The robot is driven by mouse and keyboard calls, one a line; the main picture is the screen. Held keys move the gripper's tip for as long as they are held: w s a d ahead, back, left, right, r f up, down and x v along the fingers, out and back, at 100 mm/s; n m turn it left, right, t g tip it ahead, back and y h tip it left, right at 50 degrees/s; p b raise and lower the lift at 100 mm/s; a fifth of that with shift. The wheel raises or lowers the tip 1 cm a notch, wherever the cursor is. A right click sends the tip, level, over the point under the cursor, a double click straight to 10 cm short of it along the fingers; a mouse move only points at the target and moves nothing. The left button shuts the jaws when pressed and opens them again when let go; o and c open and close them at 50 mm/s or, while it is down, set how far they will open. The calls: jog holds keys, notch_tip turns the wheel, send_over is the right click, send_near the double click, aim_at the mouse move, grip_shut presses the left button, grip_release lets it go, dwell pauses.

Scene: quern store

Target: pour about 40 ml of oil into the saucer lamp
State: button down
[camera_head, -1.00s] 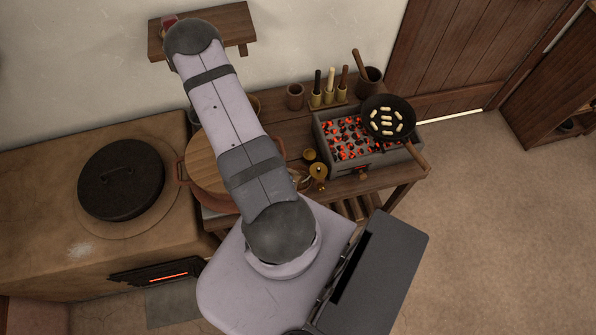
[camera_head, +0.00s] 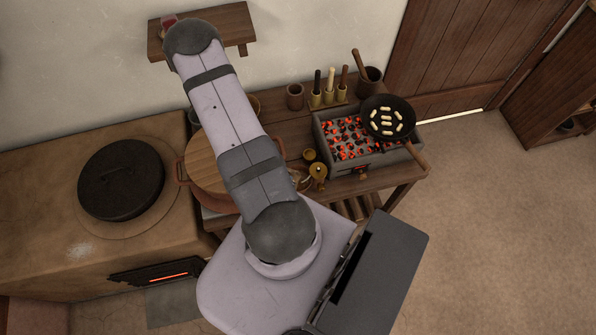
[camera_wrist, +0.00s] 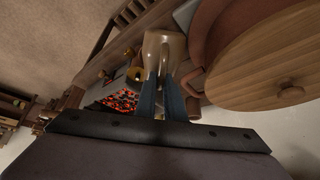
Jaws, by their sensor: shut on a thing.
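My gripper (camera_wrist: 162,92) is shut on a tan, glossy jug (camera_wrist: 166,48) in the wrist view, with its two blue fingers against it. How far the jug tilts, and its oil level, I cannot tell. In the head view my arm hides the gripper and most of the jug. Beside it on the bench is a round brass-coloured piece (camera_head: 318,171), with a small brass cup (camera_head: 309,155) just behind. I cannot tell for sure which piece is the saucer lamp. No oil stream is visible.
A brazier of glowing coals (camera_head: 350,138) stands right of the brass pieces, with a pan (camera_head: 388,118) of pale pieces on it. A wood-lidded pot (camera_head: 205,160) is left of my arm. A stove with a black lid (camera_head: 121,179) is further left.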

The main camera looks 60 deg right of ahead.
jog(key=shift+a+f, duration=0.1)
jog(key=shift+a+f+h, duration=0.2)
jog(key=shift+h, duration=0.1)
jog(key=shift+a+r+h+b, duration=0.15)
jog(key=shift+a+h+b, duration=0.3)
jog(key=shift+h+b, duration=0.35)
jog(key=shift+a+f+h+b, duration=0.25)
jog(key=shift+f+h+b, duration=0.1)
jog(key=shift+b, duration=0.3)
jog(key=shift+a+f+h+b, duration=0.1)
jog(key=shift+a+h+b, duration=0.15)
jog(key=shift+b, duration=0.15)
jog(key=shift+a+f+h+b, duration=0.1)
jog(key=shift+f+h+b, duration=0.1)
jog(key=shift+h+b, duration=0.15)
